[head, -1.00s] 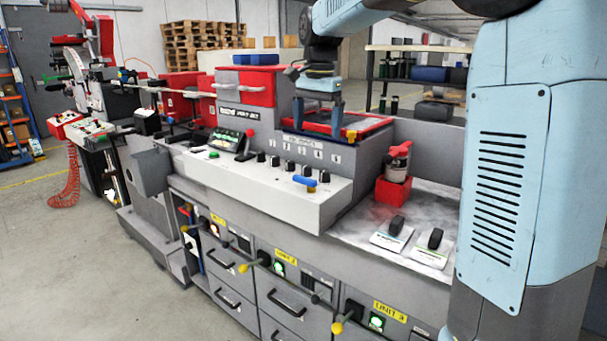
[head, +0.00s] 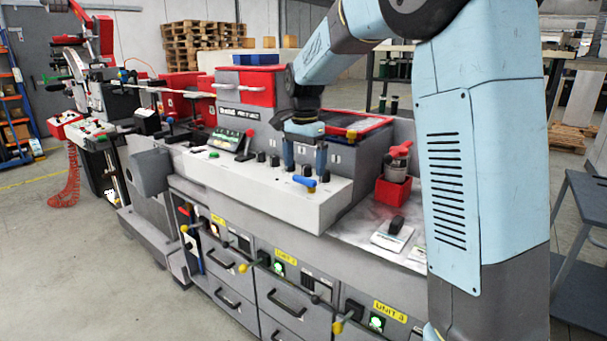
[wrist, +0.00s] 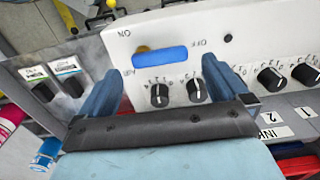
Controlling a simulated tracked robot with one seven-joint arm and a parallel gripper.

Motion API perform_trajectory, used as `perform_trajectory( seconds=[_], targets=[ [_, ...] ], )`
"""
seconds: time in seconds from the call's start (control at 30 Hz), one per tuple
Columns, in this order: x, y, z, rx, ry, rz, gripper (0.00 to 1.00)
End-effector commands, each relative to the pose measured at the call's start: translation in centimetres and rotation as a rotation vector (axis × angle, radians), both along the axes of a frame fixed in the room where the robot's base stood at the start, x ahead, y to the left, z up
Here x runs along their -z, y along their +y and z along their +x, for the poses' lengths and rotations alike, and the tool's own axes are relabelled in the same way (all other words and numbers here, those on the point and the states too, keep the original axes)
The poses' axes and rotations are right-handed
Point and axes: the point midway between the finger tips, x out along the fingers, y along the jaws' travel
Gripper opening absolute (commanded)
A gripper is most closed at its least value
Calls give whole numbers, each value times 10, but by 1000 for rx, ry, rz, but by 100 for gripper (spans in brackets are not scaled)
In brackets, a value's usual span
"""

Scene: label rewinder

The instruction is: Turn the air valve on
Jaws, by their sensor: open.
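The air valve has a blue lever handle (head: 304,181) on the white sloping control panel (head: 262,193), near its right end. In the wrist view the blue lever (wrist: 159,56) lies across the panel between the ON and OFF marks, with the AIR label beside it. My gripper (head: 305,168) is above the panel, pointing down, right by the lever. I cannot tell whether a finger touches the panel.
Black knobs (wrist: 160,94) stand close to the lever between my fingers, and more knobs (wrist: 270,77) lie beside them. A red container (head: 393,190) stands on the worktop at the right. Yellow-tipped levers (head: 338,326) stick out from the front.

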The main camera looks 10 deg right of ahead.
Motion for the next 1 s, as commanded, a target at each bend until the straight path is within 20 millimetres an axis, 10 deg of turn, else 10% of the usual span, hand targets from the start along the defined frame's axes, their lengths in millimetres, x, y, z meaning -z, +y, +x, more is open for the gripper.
perform_trajectory(
  seconds=[0.67,1.0],
  targets=[
    [35,-1,0,0,0,0,99],
    [35,-1,0,0,0,0,66]
  ],
)
